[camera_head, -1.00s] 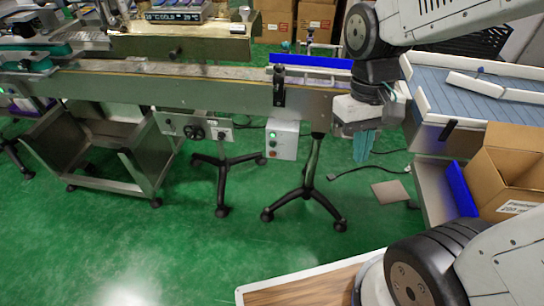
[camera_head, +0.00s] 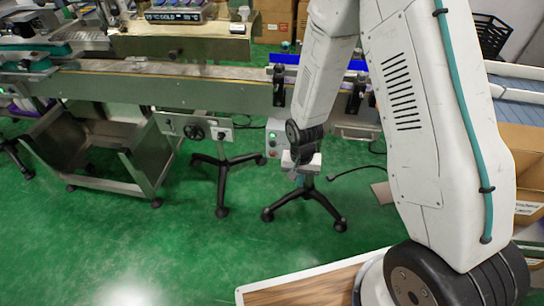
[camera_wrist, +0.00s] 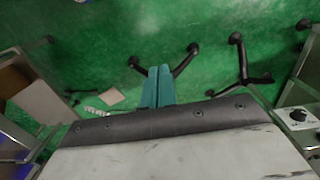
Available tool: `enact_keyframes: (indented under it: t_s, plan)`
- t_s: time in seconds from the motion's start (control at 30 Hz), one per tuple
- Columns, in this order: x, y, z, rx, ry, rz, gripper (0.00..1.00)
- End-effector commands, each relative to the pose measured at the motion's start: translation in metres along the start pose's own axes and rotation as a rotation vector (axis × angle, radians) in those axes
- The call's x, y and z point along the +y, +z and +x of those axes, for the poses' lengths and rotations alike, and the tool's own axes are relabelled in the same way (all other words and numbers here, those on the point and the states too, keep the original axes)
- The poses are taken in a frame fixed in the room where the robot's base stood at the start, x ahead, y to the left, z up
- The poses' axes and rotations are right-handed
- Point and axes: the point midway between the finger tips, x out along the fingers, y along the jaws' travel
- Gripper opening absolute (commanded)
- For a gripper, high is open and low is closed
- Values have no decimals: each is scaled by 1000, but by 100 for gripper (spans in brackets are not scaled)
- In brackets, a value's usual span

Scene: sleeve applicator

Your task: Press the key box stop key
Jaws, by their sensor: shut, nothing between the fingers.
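The key box (camera_head: 281,130) is a small pale box hanging under the conveyor in the head view. A lit green key (camera_head: 272,134) sits on its front, with a small red key (camera_head: 272,143) just below it. My arm covers the box's right and lower parts. My gripper (camera_head: 299,179) appears just below and right of the box; any contact is unclear. In the wrist view my gripper's teal fingers (camera_wrist: 158,87) lie together, shut and empty, over the green floor. I cannot make out the key box in the wrist view.
The conveyor (camera_head: 190,88) runs across above the box. A knob panel (camera_head: 208,131) hangs to its left and also shows in the wrist view (camera_wrist: 297,118). A wheeled black stand (camera_head: 304,205) is below. A cardboard box (camera_head: 528,180) stands at right. Open floor lies in front.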

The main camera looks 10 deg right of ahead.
Motion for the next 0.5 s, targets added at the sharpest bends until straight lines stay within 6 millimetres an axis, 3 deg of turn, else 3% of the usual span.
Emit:
enact_keyframes:
  t_s: [0.1, 0.5]
  plan:
    - [-11, -6, 47, 42, -36, 82, 0]
    - [-50, -24, 183, 235, -318, 458, 0]
